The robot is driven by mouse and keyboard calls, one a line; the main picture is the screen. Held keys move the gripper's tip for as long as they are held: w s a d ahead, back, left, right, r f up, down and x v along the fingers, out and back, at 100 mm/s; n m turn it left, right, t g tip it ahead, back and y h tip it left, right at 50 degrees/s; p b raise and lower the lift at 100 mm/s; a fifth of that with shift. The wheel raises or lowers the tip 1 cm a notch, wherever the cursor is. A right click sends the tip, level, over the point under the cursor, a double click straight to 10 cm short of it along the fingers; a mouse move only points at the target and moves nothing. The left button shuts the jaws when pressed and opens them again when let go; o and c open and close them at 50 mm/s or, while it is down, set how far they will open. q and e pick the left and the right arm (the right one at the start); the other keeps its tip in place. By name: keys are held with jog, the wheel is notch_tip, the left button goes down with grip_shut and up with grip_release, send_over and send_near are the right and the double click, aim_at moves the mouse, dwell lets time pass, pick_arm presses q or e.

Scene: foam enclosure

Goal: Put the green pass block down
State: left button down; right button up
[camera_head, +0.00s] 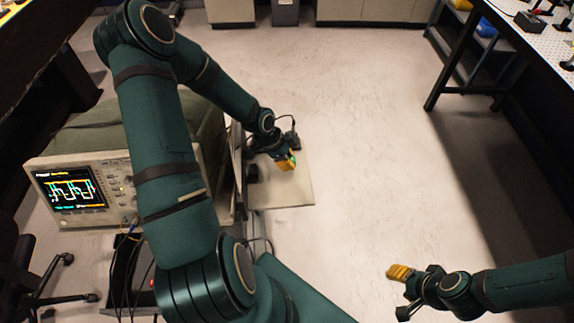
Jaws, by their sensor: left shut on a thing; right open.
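The green pass block (293,158) shows only as a small bright green patch between the yellow fingers of my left gripper (287,162). The gripper is shut on it, and the fingers hide most of it. They are over a pale flat panel (295,192) beside the oscilloscope's stand. I cannot tell whether the block touches the panel or is above it. My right gripper (398,274) is open and empty, low on the right side of the view, over the floor and far from the block.
An oscilloscope (75,192) with a lit screen stands left of my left arm. Cables hang near the panel. A dark bench (520,45) with items is at the upper right, and cabinets (370,10) line the back. The middle floor (390,130) is clear.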

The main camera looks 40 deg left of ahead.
pick_arm(q)
jog(key=shift+f, duration=1.25)
jog(key=shift+f+b, duration=0.1)
jog(key=shift+b, duration=0.2)
jog(key=c, duration=0.9)
grip_release()
